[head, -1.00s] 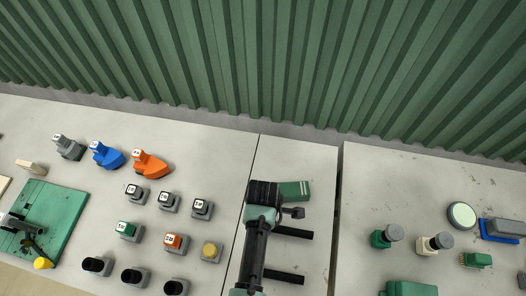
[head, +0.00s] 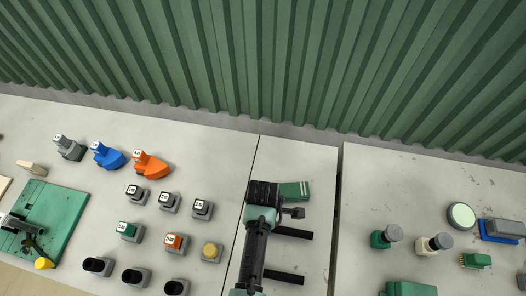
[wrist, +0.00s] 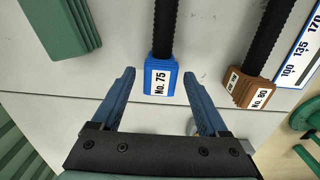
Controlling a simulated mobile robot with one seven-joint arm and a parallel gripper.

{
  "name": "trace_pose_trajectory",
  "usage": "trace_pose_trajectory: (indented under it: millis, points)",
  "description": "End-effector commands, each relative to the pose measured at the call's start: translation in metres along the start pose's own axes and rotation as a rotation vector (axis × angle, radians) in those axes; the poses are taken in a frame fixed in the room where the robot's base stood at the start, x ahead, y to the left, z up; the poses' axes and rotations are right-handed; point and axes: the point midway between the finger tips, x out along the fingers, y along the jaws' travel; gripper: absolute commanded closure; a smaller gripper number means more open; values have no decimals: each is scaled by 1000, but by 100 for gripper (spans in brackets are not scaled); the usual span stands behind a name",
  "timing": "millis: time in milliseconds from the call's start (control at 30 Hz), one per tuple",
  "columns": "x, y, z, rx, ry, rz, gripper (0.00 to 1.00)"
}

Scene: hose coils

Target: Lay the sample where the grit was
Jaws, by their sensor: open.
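I cannot tell which thing is the sample or the grit. In the wrist view, my gripper (wrist: 159,78) is open, with a blue finger on each side. A blue block (wrist: 160,77) labelled No. 75, on the end of a black ribbed bar (wrist: 164,28), shows between the fingertips; I cannot tell if it lies within their reach. A brown block (wrist: 248,90) labelled No. 80, on another black ribbed bar (wrist: 273,35), lies to the right. In the head view, my arm hides the fingers and both blocks.
A green block (head: 294,191) lies beside my arm's end. A scale strip (wrist: 299,62) is at the wrist view's right. Labelled orange (head: 152,165) and blue (head: 106,156) pieces stand on the left table. A gap (head: 338,200) separates the right table, which holds knobbed pieces (head: 385,236).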

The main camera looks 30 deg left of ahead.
Motion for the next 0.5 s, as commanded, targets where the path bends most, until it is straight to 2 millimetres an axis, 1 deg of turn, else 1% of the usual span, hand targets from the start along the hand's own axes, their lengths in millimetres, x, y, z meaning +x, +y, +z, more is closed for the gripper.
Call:
trace_pose_trajectory:
  millis: [100,500]
  points:
    - [-7,0,0,0,0,1,23]
    - [-23,0,0,0,0,1,23]
